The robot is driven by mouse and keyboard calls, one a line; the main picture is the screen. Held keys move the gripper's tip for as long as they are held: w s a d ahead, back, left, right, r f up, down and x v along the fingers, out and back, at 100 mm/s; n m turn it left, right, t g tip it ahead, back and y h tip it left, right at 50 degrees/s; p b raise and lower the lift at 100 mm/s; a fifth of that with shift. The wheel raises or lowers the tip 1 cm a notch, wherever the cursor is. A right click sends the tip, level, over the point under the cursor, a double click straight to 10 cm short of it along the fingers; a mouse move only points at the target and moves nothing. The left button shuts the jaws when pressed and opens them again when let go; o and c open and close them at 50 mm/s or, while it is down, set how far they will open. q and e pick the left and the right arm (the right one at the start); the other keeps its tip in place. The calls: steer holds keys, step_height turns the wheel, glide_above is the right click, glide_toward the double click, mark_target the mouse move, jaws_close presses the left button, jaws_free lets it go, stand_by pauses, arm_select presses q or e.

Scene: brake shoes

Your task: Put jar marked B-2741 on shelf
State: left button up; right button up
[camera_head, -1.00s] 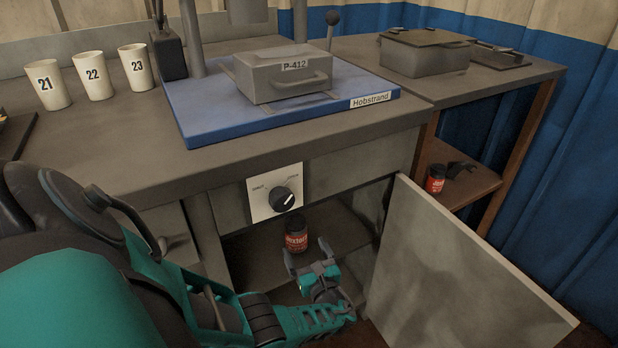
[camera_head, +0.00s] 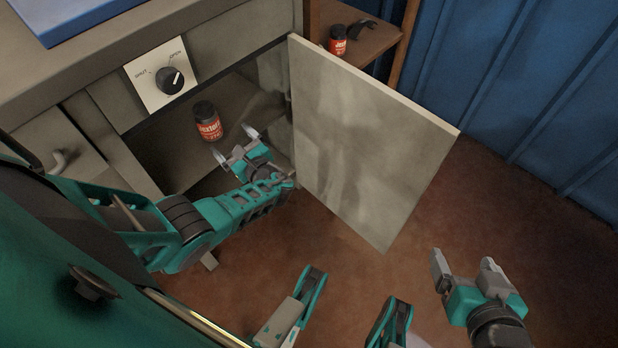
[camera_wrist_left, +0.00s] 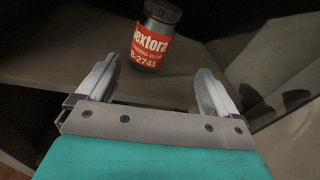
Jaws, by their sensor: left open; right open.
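A dark jar (camera_head: 207,121) with a red label stands upright inside the open cabinet under the counter. In the left wrist view its label on the jar (camera_wrist_left: 152,42) reads "extora" and "-2741". My left gripper (camera_head: 233,144) is open at the cabinet opening, just short of the jar, with the jar ahead of the gap between its fingers (camera_wrist_left: 155,85). The jar and the fingers look apart. My right gripper (camera_head: 463,262) is open and empty above the floor at the lower right. A wooden shelf (camera_head: 372,42) stands beyond the cabinet door.
The cabinet door (camera_head: 365,140) stands open between the cabinet and the right gripper. A dial panel (camera_head: 163,78) is above the opening. Brown floor (camera_head: 500,200) is free at right.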

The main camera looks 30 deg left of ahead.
arm_select(q)
steer(key=w+d+r+n+t+h, duration=0.1)
steer(key=d+r+n+t+h, duration=0.1)
steer(key=d+r+n+h, duration=0.45)
steer(key=w+d+r+n+t+h, duration=0.1)
steer(key=d+r+n+t+h, duration=0.2)
steer(key=d, duration=0.7)
steer(key=s+d+r+n+h, duration=0.2)
steer(key=s+d+n+h, duration=0.6)
steer(key=s+d+h, duration=0.2)
steer(key=s+d, duration=0.2)
steer(key=s, duration=0.1)
steer(key=shift+s+d+g, duration=0.25)
steer(key=shift+d+g, duration=0.05)
steer(key=shift+g, duration=0.1)
arm_select(e)
steer(key=shift+s+f, duration=0.1)
arm_select(q)
steer(key=shift+n, duration=0.25)
